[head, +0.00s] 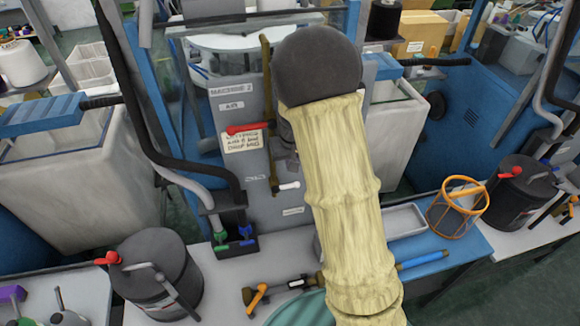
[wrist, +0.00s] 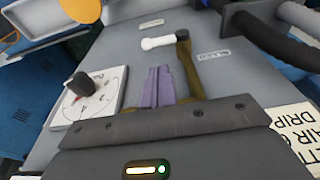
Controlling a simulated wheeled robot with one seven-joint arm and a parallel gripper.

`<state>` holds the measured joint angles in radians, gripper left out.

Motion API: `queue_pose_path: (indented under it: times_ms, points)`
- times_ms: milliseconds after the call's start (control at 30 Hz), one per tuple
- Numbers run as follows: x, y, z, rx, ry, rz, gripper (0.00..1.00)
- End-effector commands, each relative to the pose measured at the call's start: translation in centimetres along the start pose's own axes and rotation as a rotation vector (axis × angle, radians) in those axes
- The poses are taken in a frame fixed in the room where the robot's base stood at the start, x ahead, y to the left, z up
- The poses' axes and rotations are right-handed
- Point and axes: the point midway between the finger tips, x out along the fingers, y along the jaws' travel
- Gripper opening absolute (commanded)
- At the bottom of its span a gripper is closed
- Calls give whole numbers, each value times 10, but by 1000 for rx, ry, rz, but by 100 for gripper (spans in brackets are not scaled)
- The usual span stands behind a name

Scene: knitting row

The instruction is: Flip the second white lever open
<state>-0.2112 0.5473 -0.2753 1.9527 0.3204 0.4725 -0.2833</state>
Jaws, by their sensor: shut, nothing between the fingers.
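The white lever (wrist: 160,42) lies sideways on the grey machine panel, joined to the dark end of an olive pipe (wrist: 190,72). In the head view the white lever (head: 289,186) points right from the pipe's lower end, below a red lever (head: 246,129). Only one white lever is clear on this panel. My gripper (wrist: 158,72) has purple fingers, closed together and empty. My arm hides the gripper in the head view.
In the wrist view, a black knob (wrist: 79,83) on a white dial plate sits left of the fingers, and black hoses (wrist: 265,35) run at upper right.

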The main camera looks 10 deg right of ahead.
Motion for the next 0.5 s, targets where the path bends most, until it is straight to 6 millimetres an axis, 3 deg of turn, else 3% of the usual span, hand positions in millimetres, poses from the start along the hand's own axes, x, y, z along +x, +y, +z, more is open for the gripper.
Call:
queue_pose_path:
  times_ms: [500]
  points:
    - [72, 0, 1, 0, -4, 0, 0]
